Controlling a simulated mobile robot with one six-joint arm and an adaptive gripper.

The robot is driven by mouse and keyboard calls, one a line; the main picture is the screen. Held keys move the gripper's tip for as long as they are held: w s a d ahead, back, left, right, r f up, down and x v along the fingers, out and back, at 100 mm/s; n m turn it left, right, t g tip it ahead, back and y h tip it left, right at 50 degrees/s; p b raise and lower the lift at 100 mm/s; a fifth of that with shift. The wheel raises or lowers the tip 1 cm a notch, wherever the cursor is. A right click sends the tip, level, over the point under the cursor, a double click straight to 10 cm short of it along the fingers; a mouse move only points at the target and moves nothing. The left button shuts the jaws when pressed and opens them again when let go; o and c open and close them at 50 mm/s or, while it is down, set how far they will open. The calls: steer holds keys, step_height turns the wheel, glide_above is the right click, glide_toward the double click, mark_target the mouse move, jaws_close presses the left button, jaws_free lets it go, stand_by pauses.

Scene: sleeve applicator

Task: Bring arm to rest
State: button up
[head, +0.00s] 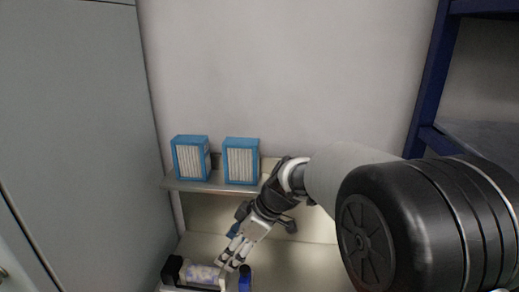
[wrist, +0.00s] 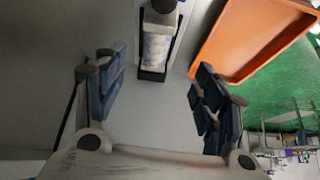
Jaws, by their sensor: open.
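My arm reaches down from the right in the head view. My gripper (head: 232,258) is low in that view, beside a pale sleeve-like cylinder (head: 203,273) lying in a dark-ended holder (head: 174,268). In the wrist view my gripper (wrist: 163,62) has its two blue-padded fingers spread wide with nothing between them. The cylinder also shows there (wrist: 158,46), ahead of the fingers and apart from them. The lower part of the holder is cut off in the head view.
Two blue-framed filters (head: 191,158) (head: 241,161) stand on a shelf (head: 210,186) above my gripper. A small blue item (head: 245,277) is right of it. A grey cabinet (head: 70,120) stands left, a blue rack (head: 428,90) right. An orange tray (wrist: 213,48) shows in the wrist view.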

steer(key=s+d+r+m+t+h, duration=0.2)
steer(key=s+d+r+m+h, duration=0.1)
steer(key=s+d+m, duration=0.5)
steer(key=s+d+r+m+t+h, duration=0.2)
steer(key=s+d+m, duration=0.6)
steer(key=s+d, duration=0.7)
steer(key=s+r+h, duration=0.1)
steer(key=s, duration=0.2)
steer(key=shift+r, duration=0.3)
